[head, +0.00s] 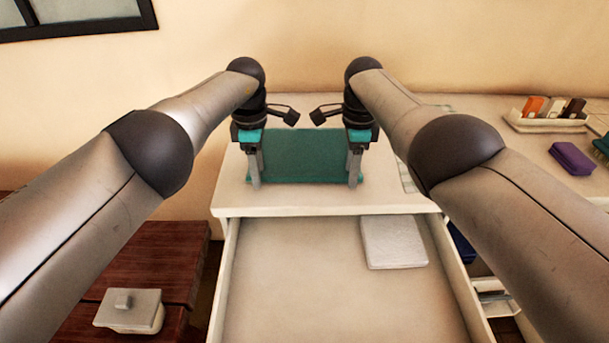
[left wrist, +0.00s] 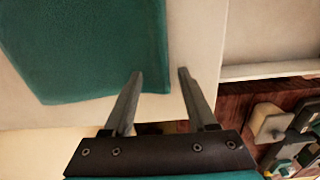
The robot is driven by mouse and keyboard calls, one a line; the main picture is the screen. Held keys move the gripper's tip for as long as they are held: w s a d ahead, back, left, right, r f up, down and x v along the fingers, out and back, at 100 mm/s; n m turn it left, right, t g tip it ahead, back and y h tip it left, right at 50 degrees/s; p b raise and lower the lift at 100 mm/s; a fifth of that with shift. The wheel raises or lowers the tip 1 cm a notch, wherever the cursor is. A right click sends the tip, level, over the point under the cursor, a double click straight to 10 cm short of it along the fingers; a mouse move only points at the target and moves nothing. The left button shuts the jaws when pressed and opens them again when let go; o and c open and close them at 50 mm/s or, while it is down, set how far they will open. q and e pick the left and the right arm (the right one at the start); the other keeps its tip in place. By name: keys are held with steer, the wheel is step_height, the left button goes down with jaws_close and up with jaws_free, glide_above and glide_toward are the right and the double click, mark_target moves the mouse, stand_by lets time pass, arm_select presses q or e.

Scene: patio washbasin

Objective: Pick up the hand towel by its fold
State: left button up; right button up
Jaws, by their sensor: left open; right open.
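The dark green hand towel (head: 305,155) lies flat on the white countertop (head: 300,202), between my two grippers in the head view. In the left wrist view the towel (left wrist: 90,45) fills the upper left, with one corner near my fingers. My left gripper (head: 254,172) is open at the towel's left end. In the left wrist view its fingertips (left wrist: 160,74) straddle the towel's edge, one over the cloth and one beyond it. My right gripper (head: 355,168) is open at the towel's right end. I cannot tell whether either gripper touches the cloth.
A drawer (head: 330,290) stands open below the counter, with a white square item (head: 393,242) inside. A lidded white box (head: 130,311) is on dark red wood at lower left. A tray (head: 545,123) and a purple item (head: 572,158) lie at right. A wall stands behind.

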arm_select(q)
steer(key=shift+f, duration=0.1)
steer(key=shift+c, duration=0.5)
arm_select(e)
steer(key=shift+f, duration=0.1)
steer(key=shift+c, duration=0.6)
arm_select(q)
steer(key=shift+s+f, duration=0.1)
jaws_close()
arm_select(e)
steer(key=shift+s+d+f, duration=0.1)
steer(key=shift+s, duration=0.05)
jaws_close()
